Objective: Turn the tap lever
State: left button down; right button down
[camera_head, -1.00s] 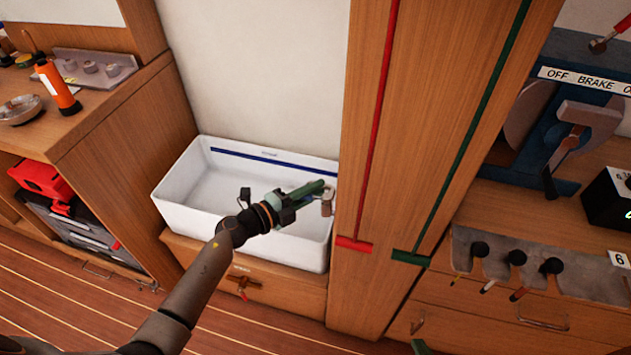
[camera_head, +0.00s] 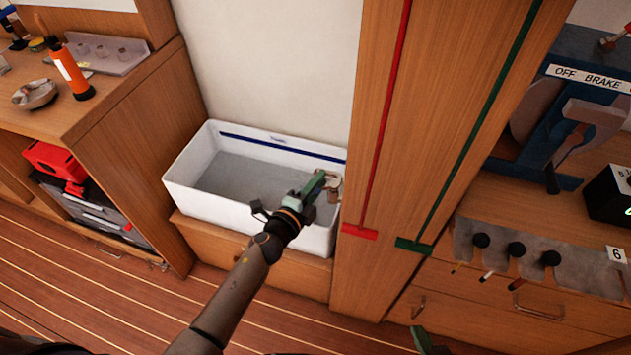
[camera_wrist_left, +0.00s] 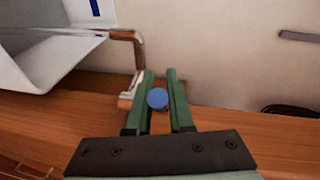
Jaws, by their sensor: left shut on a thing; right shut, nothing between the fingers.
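The tap is a copper-brown pipe (camera_wrist_left: 137,48) at the right end of the white basin (camera_head: 192,192); it also shows in the head view (camera_head: 333,195). A round blue knob (camera_wrist_left: 157,98), which looks like the end of the tap lever, sits between the green fingers of my left gripper (camera_wrist_left: 160,73). That gripper is shut on it, and in the head view it (camera_head: 322,185) partly hides the tap. My right gripper (camera_head: 424,342) shows only as a green tip at the bottom edge, shut and away from the tap.
A wooden post with a red line (camera_head: 386,120) and a green line (camera_head: 480,120) stands just right of the basin. A wooden cabinet with an orange bottle (camera_head: 68,68) is at the left. A brake unit (camera_head: 545,135) and a grey holder (camera_head: 530,268) are at the right.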

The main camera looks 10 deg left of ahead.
pick_arm(q)
jog(key=shift+f, duration=0.1)
jog(key=c, duration=1.1)
grip_release()
jog(key=shift+s, duration=0.1)
jog(key=v, duration=1.2)
jog(key=shift+s+a+p, duration=0.1)
jog(key=shift+s+p, duration=0.15)
jog(key=shift+p, duration=0.1)
